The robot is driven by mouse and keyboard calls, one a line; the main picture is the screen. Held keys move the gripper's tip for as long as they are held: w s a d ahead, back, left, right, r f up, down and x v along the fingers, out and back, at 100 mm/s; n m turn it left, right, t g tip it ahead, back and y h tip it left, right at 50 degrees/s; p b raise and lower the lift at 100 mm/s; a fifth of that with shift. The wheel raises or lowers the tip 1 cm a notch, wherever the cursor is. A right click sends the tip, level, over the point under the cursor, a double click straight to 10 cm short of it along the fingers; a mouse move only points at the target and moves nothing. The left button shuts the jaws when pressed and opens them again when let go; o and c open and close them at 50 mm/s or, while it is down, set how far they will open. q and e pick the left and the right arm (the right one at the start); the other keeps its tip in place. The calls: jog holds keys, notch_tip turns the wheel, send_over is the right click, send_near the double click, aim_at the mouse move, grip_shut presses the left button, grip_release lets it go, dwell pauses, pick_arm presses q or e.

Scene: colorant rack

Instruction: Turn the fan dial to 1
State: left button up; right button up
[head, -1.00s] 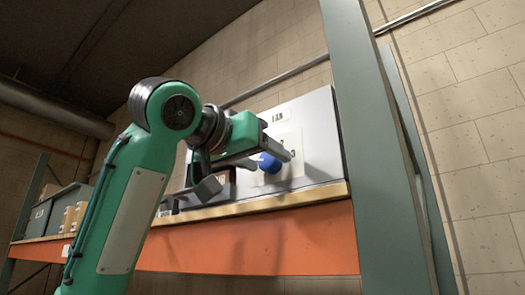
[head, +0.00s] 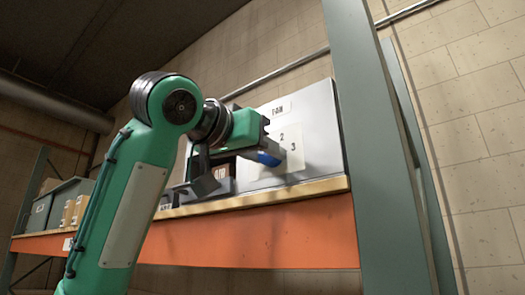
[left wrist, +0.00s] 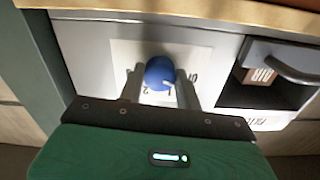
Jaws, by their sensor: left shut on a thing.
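The blue fan dial (head: 268,159) sits on a pale number plate (head: 296,146) on the front of the grey fan box (head: 322,110). In the head view the numbers 2 and 3 show on the plate; the rest is behind my gripper. My left gripper (head: 266,153) is shut on the dial. In the left wrist view the dial (left wrist: 160,73) is between the two fingers (left wrist: 160,82). A small light mark shows on its lower right side. My right gripper is in neither view.
The box stands on a wooden shelf (head: 300,192) with an orange beam (head: 270,237) below. A grey-green post (head: 370,130) rises just right of it. A dark bin with a handle (left wrist: 275,75) adjoins the box. Other containers (head: 55,205) stand far left.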

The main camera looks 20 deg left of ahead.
pick_arm(q)
jog(key=shift+m+p, duration=1)
jog(key=shift+m, duration=3.2)
jog(key=o, duration=1)
